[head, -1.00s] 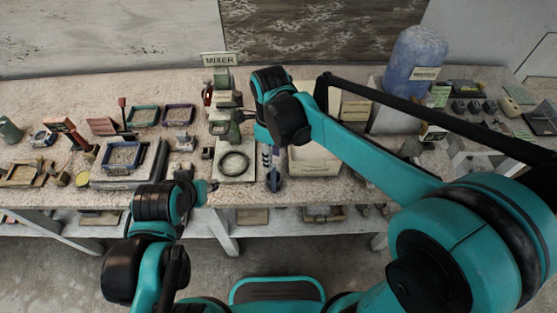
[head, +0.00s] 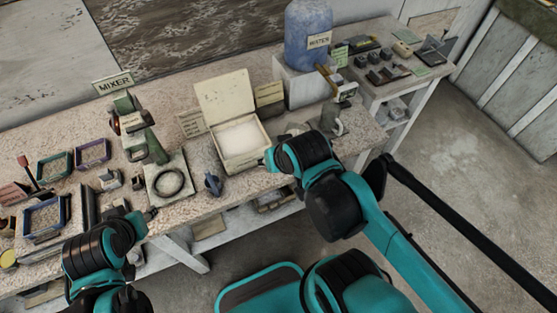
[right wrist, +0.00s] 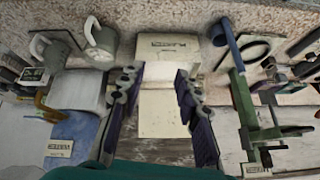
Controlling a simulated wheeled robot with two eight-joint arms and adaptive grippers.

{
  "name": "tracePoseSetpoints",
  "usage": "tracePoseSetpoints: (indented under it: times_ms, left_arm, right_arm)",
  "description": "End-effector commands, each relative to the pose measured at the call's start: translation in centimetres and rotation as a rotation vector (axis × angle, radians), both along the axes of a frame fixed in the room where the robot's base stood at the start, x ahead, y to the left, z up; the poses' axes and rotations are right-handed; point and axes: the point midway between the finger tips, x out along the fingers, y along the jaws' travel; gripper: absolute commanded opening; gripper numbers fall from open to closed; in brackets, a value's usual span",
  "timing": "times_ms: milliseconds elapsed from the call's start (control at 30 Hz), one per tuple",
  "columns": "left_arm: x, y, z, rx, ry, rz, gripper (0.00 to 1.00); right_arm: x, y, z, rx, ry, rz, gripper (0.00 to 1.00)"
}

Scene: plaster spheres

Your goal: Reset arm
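My right arm reaches in from the right of the head view, with my right gripper (head: 266,161) mostly hidden behind its wrist, near the front right corner of the open plaster box (head: 242,158). In the right wrist view, my right gripper (right wrist: 158,98) has its two dark fingers spread wide with nothing between them. The open box (right wrist: 168,72) shows beyond the fingers. My left gripper (head: 150,214) is a small dark tip at the table's front edge, left of centre. Its fingers are too small to read.
A green mixer (head: 138,130) stands left of the box, with a dark ring (head: 169,181) on its base. A blue scoop (head: 213,184) lies between them. A blue water container (head: 308,38) stands behind, right. Metal jugs (right wrist: 100,36) show in the right wrist view. Open floor lies right.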

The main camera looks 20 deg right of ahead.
Motion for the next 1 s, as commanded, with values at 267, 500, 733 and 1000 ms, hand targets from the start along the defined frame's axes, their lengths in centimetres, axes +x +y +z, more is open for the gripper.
tracePoseSetpoints:
  times_ms: [267, 500, 733, 1000]
  left_arm:
    - [0.0, 0.0, 0.0, 0.0, 0.0, 0.0, 0.4]
    - [0.0, 0.0, -0.2, 0.0, 0.0, 0.0, 0.4]
    - [0.0, 0.0, -3.3, 0.0, 0.0, 0.0, 0.4]
    - [0.0, 0.0, -2.8, 0.0, 0.0, 0.0, 0.4]
  right_arm:
    - [-0.9, -1.2, -0.5, -0.124, -0.056, 0.149, 0.33]
    - [-0.8, -1.2, -0.7, -0.123, -0.055, 0.148, 0.33]
    - [-0.9, -1.1, -3.8, -0.122, -0.054, 0.148, 0.33]
    - [-0.8, -1.1, -3.3, -0.122, -0.054, 0.148, 0.33]
